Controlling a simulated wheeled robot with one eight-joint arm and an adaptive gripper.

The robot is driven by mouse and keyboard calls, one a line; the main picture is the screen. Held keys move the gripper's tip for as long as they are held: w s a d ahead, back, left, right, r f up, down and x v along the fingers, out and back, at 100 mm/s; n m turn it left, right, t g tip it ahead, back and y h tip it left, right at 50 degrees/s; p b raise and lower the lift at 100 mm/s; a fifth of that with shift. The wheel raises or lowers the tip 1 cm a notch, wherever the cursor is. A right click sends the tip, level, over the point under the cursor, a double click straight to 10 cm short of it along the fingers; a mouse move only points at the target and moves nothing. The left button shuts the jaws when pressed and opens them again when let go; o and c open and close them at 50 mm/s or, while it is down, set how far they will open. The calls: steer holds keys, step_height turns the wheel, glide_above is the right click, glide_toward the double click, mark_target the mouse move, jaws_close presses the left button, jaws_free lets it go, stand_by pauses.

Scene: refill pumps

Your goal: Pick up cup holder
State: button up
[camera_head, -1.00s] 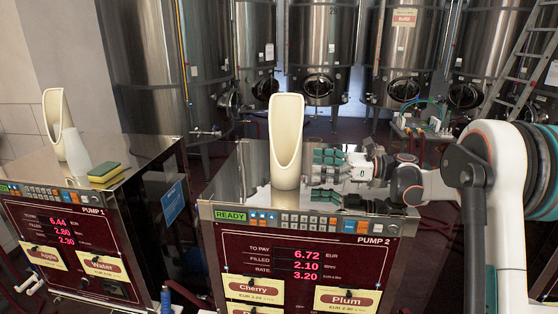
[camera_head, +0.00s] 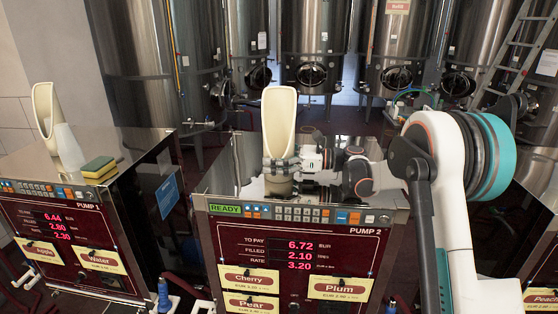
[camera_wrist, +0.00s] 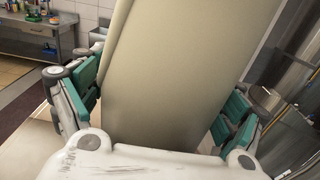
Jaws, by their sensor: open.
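The cup holder (camera_head: 279,118) is a tall cream scoop with an open, slanted front. It stands upright on the metal top of pump 2 (camera_head: 218,180). My gripper (camera_head: 281,176) is at its lower part, with the fingers reaching around it from the right. In the wrist view the holder (camera_wrist: 185,70) fills the middle, between the teal-padded fingers of my gripper (camera_wrist: 165,88). The fingers are open, with a visible gap on the left side; contact on the right is hard to tell. The holder's lower part is partly hidden behind the fingers.
Pump 1 (camera_head: 140,150) stands to the left, bearing another cream holder (camera_head: 43,108), a whitish cup (camera_head: 70,147) and a yellow-green sponge (camera_head: 98,167). Steel tanks (camera_head: 312,50) line the back. A ladder (camera_head: 505,55) leans at the right.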

steer(key=shift+w+a, duration=0.2)
steer(key=shift+a, duration=0.8)
steer(key=c, duration=1.3)
steer(key=shift+r, duration=0.1)
